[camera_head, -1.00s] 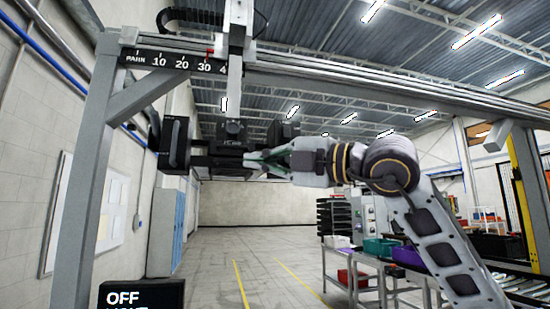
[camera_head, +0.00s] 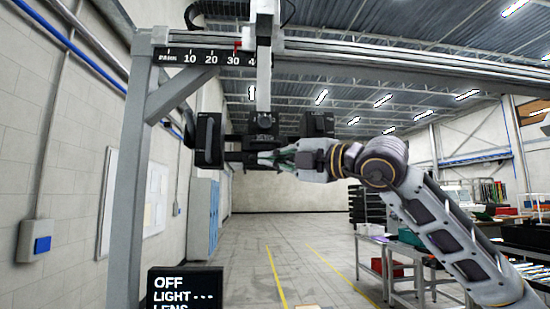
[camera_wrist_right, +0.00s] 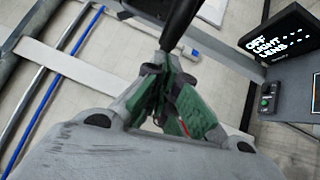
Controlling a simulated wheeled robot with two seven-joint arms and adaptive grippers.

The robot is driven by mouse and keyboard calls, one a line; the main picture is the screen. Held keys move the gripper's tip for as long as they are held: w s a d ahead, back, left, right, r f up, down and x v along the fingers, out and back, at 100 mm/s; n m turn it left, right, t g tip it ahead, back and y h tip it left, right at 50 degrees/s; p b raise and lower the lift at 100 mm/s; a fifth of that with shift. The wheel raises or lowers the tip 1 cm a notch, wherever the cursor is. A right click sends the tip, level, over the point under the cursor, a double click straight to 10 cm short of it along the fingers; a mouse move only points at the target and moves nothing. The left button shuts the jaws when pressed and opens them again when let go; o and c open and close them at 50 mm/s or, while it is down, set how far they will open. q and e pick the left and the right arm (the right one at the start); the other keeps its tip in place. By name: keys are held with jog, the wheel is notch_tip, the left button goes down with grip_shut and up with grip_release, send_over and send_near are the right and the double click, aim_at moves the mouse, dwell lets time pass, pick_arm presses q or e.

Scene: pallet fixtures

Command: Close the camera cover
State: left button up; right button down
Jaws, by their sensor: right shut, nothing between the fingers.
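A black camera unit (camera_head: 264,124) hangs from a grey vertical post under the gantry beam. At its left is a black flat panel with a handle (camera_head: 208,141), which looks like the cover; I cannot tell for sure. A second black block (camera_head: 318,124) sits at its right. My right gripper (camera_head: 266,158) comes in from the right, just below the unit, with its fingers pointing left. Its green fingers (camera_wrist_right: 165,75) are shut and empty in the right wrist view, close to a black bar (camera_wrist_right: 181,22). Contact is unclear. My left gripper is out of view.
A grey gantry frame (camera_head: 128,190) with a numbered scale (camera_head: 205,57) spans the scene. A black display (camera_head: 185,288) reading OFF, LIGHT, LENS stands below; it also shows in the right wrist view (camera_wrist_right: 282,35). Carts with bins (camera_head: 400,262) stand at right. The middle floor is clear.

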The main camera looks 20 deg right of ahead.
jog(key=w+d, duration=0.1)
jog(key=w, duration=0.3)
jog(key=w+d+p, duration=0.1)
jog(key=w, duration=0.3)
jog(key=w+d, duration=0.1)
jog(key=w, duration=0.3)
jog(key=shift+w+r+p, duration=0.1)
jog(key=shift+w+p, duration=0.15)
jog(key=shift+p, duration=0.15)
jog(key=shift+w+d, duration=0.1)
jog(key=shift+w, duration=0.2)
jog(key=shift+d, duration=0.1)
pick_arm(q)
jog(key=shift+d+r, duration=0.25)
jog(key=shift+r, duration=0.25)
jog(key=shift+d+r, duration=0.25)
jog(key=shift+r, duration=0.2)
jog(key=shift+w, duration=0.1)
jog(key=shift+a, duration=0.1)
